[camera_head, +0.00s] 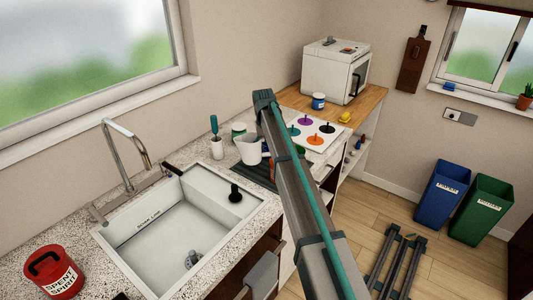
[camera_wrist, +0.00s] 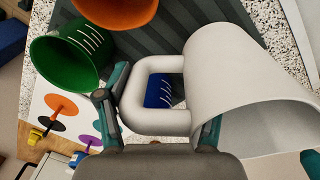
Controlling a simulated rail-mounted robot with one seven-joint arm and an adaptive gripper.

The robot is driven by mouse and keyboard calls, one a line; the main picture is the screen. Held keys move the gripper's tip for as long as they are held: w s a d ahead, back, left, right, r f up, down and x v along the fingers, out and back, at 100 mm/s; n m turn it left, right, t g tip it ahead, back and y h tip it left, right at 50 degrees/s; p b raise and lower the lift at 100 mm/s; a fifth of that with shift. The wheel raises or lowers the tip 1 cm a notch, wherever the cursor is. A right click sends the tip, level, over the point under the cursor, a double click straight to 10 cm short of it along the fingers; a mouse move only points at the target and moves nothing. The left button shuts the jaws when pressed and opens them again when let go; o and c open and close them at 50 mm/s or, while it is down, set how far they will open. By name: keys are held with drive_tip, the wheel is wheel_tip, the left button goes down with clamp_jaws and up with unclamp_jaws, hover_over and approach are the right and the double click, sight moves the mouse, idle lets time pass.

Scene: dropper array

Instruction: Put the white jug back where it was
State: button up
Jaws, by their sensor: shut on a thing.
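The white jug (camera_head: 249,151) is on or just over the dark ribbed mat (camera_head: 255,172), right of the sink in the head view. In the wrist view the jug (camera_wrist: 250,85) fills the right side, with its wide mouth toward the lower right. My gripper (camera_wrist: 160,112) has one finger on each side of the jug's handle and is shut on it. In the head view my arm hides the gripper and part of the mat. I cannot tell whether the jug touches the mat.
In the wrist view, a green cup (camera_wrist: 70,55), an orange cup (camera_wrist: 115,8) and a blue cup (camera_wrist: 158,90) are close by. In the head view, a white cup with a teal-handled tool (camera_head: 216,145) stands left of the jug. The sink (camera_head: 180,235) lies front left.

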sight(267, 153)
drive_tip(key=shift+w+a+f, duration=0.1)
drive_tip(key=shift+w+f, duration=0.25)
drive_tip(key=shift+f+p, duration=0.6)
drive_tip(key=shift+f, duration=1.15)
drive_tip(key=o, duration=1.7)
drive_tip(key=shift+f, duration=0.1)
drive_tip(key=r+b, duration=0.1)
drive_tip(key=r, duration=0.3)
drive_tip(key=r+b, duration=0.1)
drive_tip(key=r, duration=0.3)
drive_tip(key=r+b, duration=0.1)
drive_tip(key=r, duration=0.3)
drive_tip(key=shift+a+r, duration=0.1)
drive_tip(key=shift+a, duration=0.3)
